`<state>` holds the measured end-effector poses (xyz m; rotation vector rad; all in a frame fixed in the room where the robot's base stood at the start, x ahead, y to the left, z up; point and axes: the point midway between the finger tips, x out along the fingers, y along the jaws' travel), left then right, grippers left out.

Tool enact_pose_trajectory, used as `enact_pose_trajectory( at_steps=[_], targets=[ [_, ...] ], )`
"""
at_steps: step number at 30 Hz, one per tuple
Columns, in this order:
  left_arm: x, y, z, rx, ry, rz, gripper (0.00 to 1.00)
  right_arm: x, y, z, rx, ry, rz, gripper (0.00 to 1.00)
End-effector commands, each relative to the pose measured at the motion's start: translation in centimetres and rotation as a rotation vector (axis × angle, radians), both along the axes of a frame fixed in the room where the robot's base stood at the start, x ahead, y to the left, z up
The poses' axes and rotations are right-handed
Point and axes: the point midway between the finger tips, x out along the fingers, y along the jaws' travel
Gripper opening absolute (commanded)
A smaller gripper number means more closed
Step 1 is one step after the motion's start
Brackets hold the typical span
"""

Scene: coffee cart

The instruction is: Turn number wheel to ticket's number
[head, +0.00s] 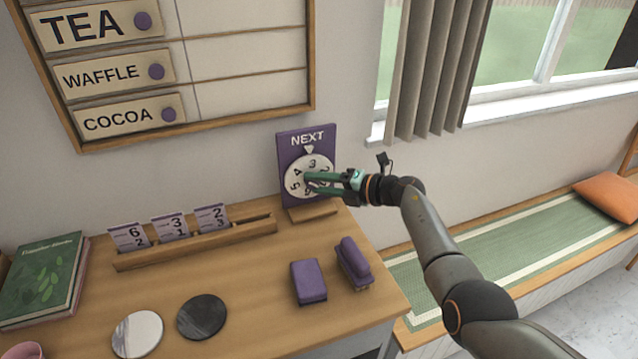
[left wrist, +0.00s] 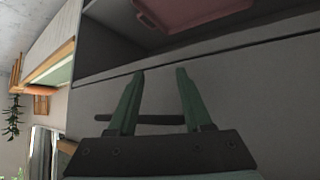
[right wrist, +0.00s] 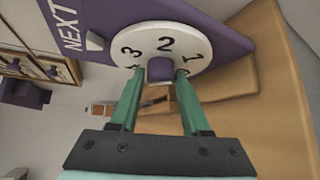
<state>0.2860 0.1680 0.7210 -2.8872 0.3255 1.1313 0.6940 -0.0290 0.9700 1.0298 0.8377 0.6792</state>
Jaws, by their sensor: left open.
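The white number wheel (head: 296,163) sits on a purple board (head: 289,143) marked NEXT. A pale pointer (head: 309,149) is above it, with the 3 nearest below; 4 and 5 follow down the left side. The wheel (right wrist: 167,43) shows 3, 2 and 1 in the right wrist view. My right gripper (right wrist: 161,74) has its fingers on either side of the purple knob (right wrist: 160,67), open around it; contact is unclear. Tickets stand in a wooden rack (head: 195,245), reading 6 over 2 (head: 130,236), 3 over 1 (head: 174,226) and 2 over 3 (head: 211,218). My left gripper (left wrist: 160,72) is open and empty.
Two purple objects (head: 309,282) (head: 353,262) and two round discs (head: 137,334) (head: 202,316) lie on the wooden counter (head: 245,290). A green book (head: 45,280) is at the left. A menu board (head: 235,75) hangs above. A dark shelf with a pink tray (left wrist: 185,12) faces my left gripper.

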Motion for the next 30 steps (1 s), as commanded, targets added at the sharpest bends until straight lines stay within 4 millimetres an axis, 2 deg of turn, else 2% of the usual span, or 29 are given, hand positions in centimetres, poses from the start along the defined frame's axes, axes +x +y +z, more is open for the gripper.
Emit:
enact_pose_trajectory(
  at_steps=[1,12,22,30],
  targets=[
    [0.0,0.0,0.0,0.000,0.000,0.000,0.50,0.0,0.0,0.0,0.000,0.000,0.000,0.40],
    [0.0,0.0,0.0,0.001,-0.001,-0.001,0.50,0.0,0.0,0.0,0.000,0.000,0.000,0.00],
    [0.0,0.0,-0.6,0.000,-0.002,-0.001,0.50,0.0,-0.1,-0.3,0.019,0.007,-0.001,0.00],
    [0.0,0.0,-3.6,0.001,-0.001,-0.001,0.50,0.1,-0.1,-0.9,0.147,0.047,-0.001,0.00]
  ],
)
